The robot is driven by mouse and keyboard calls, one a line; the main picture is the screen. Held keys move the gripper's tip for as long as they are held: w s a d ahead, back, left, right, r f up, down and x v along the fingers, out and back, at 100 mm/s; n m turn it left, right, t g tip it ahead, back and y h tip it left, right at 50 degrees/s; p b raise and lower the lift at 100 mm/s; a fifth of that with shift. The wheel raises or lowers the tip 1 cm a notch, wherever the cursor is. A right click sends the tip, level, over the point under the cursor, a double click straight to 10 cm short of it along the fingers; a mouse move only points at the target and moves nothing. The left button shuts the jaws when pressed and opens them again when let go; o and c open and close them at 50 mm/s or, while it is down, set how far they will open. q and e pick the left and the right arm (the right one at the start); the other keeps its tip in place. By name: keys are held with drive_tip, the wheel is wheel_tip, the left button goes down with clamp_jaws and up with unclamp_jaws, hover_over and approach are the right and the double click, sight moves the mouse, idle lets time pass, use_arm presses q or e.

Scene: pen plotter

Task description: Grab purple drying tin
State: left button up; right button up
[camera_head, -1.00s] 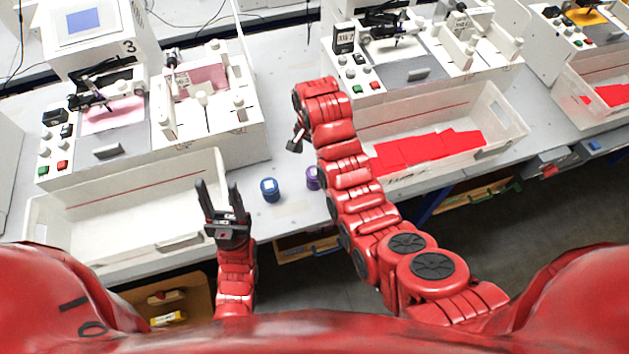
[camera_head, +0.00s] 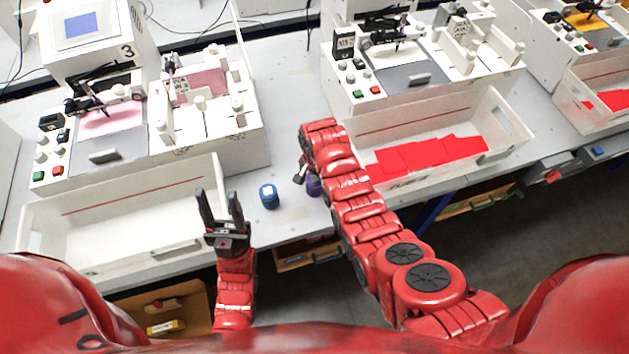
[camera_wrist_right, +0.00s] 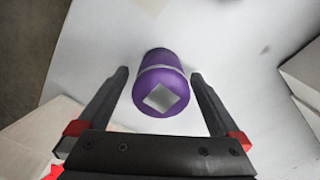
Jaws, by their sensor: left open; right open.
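The purple drying tin (camera_head: 313,185) stands on the grey table, partly hidden by my right arm in the head view. In the right wrist view the purple tin (camera_wrist_right: 161,83) has a silver diamond on its end and lies between the two open fingers of my right gripper (camera_wrist_right: 160,95), with a gap on each side. In the head view my right gripper (camera_head: 303,172) is just above and beside the tin, mostly hidden by its arm. My left gripper (camera_head: 222,212) is open and empty, in front of the left white bin.
A blue tin (camera_head: 269,197) stands just left of the purple one. A white bin (camera_head: 190,190) is at the left, and a bin with red sheets (camera_head: 480,112) at the right. Plotters (camera_head: 110,155) stand behind the bins. The table between the bins is mostly clear.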

drive_tip(key=shift+f, duration=0.2)
drive_tip(key=c, duration=1.5)
drive_tip(key=shift+r, duration=0.1)
